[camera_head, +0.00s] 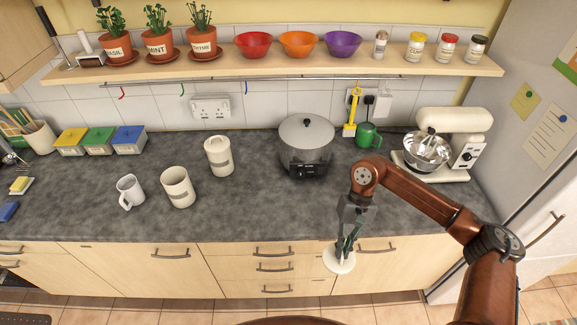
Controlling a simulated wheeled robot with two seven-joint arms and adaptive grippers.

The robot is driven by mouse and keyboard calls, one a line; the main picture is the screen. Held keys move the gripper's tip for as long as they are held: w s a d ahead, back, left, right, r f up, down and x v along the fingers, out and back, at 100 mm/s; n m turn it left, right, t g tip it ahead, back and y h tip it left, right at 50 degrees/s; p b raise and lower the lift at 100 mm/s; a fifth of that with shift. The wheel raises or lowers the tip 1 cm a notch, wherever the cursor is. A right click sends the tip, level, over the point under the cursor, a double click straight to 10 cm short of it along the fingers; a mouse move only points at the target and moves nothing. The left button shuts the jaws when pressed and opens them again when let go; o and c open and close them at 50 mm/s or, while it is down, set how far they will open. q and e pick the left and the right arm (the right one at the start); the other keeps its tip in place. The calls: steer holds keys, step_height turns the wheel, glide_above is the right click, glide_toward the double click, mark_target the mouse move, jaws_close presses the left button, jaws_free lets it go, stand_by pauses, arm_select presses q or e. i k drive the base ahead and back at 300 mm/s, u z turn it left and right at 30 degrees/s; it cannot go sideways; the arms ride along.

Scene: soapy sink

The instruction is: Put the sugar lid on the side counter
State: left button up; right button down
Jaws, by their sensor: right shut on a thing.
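The sugar lid appears to be the round cream disc (337,265) at the bottom centre right. My right gripper (344,246) points down and is shut on it, in front of the counter's front edge, over the drawer fronts. An open cream canister (178,188) without a lid stands on the dark grey counter (260,205). A second cream canister (219,158) behind it has its lid on. The labels are too small to read. My left gripper is out of view.
A lidded pot on a cooker (306,140), a green watering can (366,135) and a stand mixer (450,140) stand along the back. The counter front between the open canister and my right arm is clear.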

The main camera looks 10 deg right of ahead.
mark_target(264, 183)
steer(key=u, duration=0.45)
steer(key=i, duration=1.05)
steer(key=u, duration=0.25)
